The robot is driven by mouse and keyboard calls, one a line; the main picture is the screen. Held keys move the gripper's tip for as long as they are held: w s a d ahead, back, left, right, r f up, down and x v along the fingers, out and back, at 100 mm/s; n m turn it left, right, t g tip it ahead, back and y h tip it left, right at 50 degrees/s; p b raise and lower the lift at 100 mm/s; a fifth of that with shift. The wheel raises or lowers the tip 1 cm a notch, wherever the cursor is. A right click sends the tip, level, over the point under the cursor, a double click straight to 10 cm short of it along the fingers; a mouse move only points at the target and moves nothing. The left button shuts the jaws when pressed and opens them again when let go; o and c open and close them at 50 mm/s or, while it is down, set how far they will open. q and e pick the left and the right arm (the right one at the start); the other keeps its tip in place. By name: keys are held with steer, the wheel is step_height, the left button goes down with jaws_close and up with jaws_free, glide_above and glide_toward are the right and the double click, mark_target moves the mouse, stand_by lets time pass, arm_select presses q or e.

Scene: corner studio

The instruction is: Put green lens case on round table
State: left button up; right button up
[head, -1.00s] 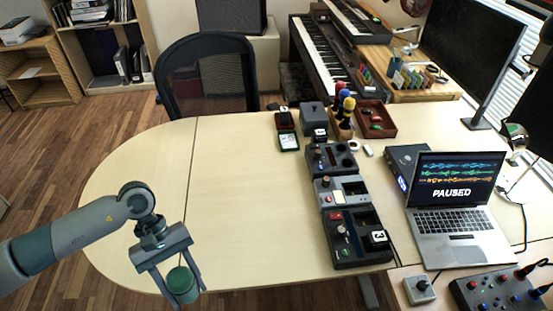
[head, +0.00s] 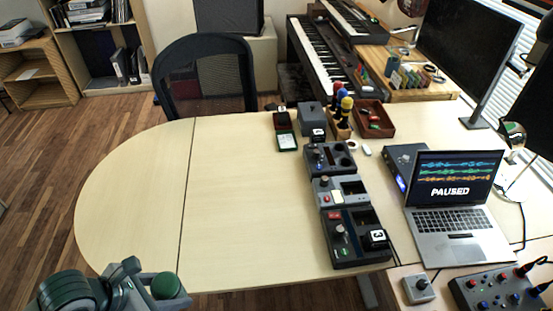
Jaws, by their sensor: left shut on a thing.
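The green lens case (head: 168,285) is a small round green piece at the bottom left of the head view. My left gripper (head: 155,293) is shut on it, in front of the near edge of the pale wooden table (head: 130,205). This table has a rounded left end, and its left part is bare. A separate round table does not show. The lower part of my left gripper is cut off by the frame's bottom edge. My right gripper is not in view.
A row of grey devices (head: 340,195) stands mid-table, with a laptop (head: 452,205) to their right. A red-brown tray (head: 374,120) and colored bottles (head: 342,108) stand behind. A black mesh chair (head: 208,80) is at the far edge. The rounded end is free.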

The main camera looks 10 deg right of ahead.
arm_select(q)
steer(key=shift+a+r+n+t+y, duration=0.3)
steer(key=shift+a+r+n+t, duration=0.1)
steer(key=shift+a+n, duration=0.25)
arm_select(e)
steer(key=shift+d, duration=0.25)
arm_select(q)
steer(key=shift+d+f, duration=0.1)
steer(key=shift+d, duration=0.05)
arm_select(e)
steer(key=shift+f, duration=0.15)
